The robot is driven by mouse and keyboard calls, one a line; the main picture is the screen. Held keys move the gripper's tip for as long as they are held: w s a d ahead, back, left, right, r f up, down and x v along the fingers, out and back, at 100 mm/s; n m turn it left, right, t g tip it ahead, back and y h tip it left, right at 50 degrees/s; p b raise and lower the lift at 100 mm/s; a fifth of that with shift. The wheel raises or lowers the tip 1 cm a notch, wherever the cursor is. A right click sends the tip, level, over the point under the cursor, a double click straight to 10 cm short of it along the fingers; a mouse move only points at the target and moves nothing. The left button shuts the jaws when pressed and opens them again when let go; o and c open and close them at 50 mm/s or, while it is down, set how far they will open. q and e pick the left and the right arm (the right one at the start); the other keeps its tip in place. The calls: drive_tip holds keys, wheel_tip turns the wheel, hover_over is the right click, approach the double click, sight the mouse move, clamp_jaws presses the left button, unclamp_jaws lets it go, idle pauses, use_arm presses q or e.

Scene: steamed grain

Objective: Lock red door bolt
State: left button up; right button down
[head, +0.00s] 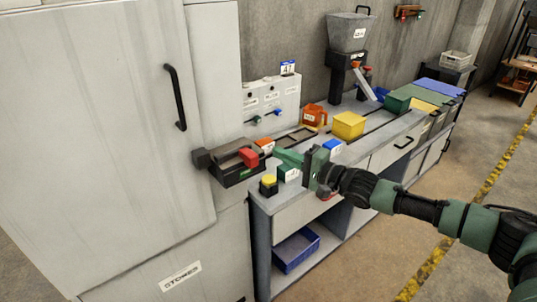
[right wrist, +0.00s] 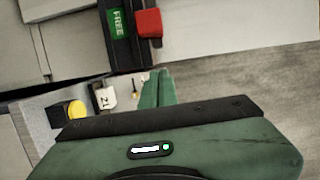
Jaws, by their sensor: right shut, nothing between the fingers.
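The door bolt's red knob (head: 249,157) sits on a dark bolt housing (head: 228,173) at the steamer door's right edge. In the right wrist view the red knob (right wrist: 148,23) is beside a green label reading FREE (right wrist: 117,23). My right gripper (head: 279,154) is shut and empty, its green fingers pointing at the bolt from the right. In the right wrist view the fingertips (right wrist: 157,73) appear just short of the knob, with a visible gap. The left gripper is not in view.
The grey steamer door (head: 100,120) with a black handle (head: 175,97) fills the left. Below my right gripper, a yellow button (head: 268,181) stands at the counter edge. A yellow box (head: 348,125), an orange container (head: 314,115) and a hopper (head: 347,32) stand farther back.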

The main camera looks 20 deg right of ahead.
drive_tip(key=a, duration=0.1)
drive_tip(key=a+p, duration=0.1)
drive_tip(key=a, duration=0.1)
drive_tip(key=a+p, duration=0.1)
drive_tip(key=shift+s+a, duration=0.15)
drive_tip(key=shift+s, duration=0.2)
